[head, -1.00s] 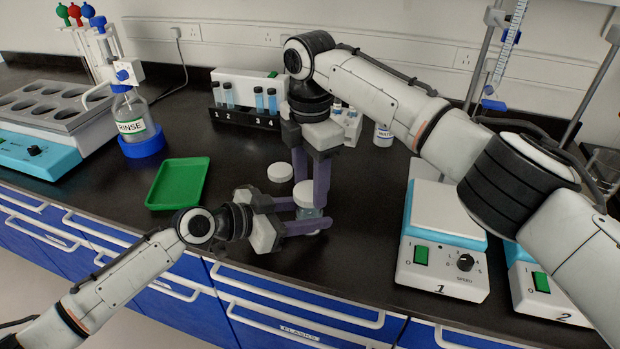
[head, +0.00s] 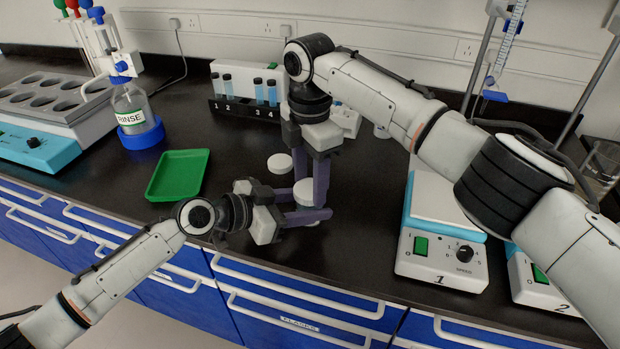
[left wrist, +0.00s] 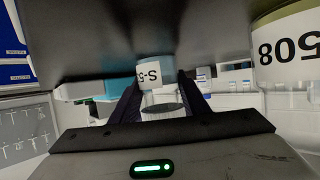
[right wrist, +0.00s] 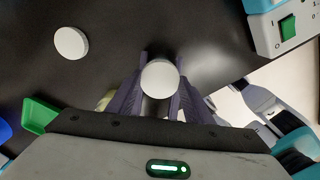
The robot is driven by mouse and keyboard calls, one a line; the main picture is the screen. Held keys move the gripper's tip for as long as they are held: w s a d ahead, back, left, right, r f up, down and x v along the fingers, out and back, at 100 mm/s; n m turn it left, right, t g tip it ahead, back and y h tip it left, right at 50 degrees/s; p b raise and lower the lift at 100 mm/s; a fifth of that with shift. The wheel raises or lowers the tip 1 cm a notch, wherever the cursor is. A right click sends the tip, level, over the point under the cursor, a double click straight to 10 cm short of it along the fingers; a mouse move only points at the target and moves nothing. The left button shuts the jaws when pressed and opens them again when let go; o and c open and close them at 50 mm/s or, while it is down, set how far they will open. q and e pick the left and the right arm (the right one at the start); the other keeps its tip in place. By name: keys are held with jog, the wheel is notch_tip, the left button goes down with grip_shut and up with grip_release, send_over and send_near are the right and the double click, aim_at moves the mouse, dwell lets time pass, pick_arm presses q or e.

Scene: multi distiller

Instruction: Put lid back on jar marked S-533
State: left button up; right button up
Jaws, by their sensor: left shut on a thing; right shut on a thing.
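My left gripper (left wrist: 158,103) is shut on a jar (left wrist: 150,74) whose white label, partly covered by a finger, reads "S-5..." upside down in the left wrist view. In the head view, the fingers of the left gripper (head: 314,209) mostly hide this jar. My right gripper (right wrist: 160,88) comes down from above and is shut on a round white lid (right wrist: 159,78). The same lid shows in the head view (head: 304,191), over the left fingers. I cannot tell whether lid and jar touch.
A second white lid (head: 280,162) is just behind; a labelled jar (left wrist: 288,50) stands close by in the left wrist view. A green tray (head: 178,176) lies to the left. Hotplate 1 (head: 444,258) stands right. The tube rack (head: 245,110) is at the back.

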jog(key=shift+f, duration=0.7)
jog(key=o, duration=1)
jog(key=shift+r, duration=2.3)
jog(key=shift+c, duration=0.2)
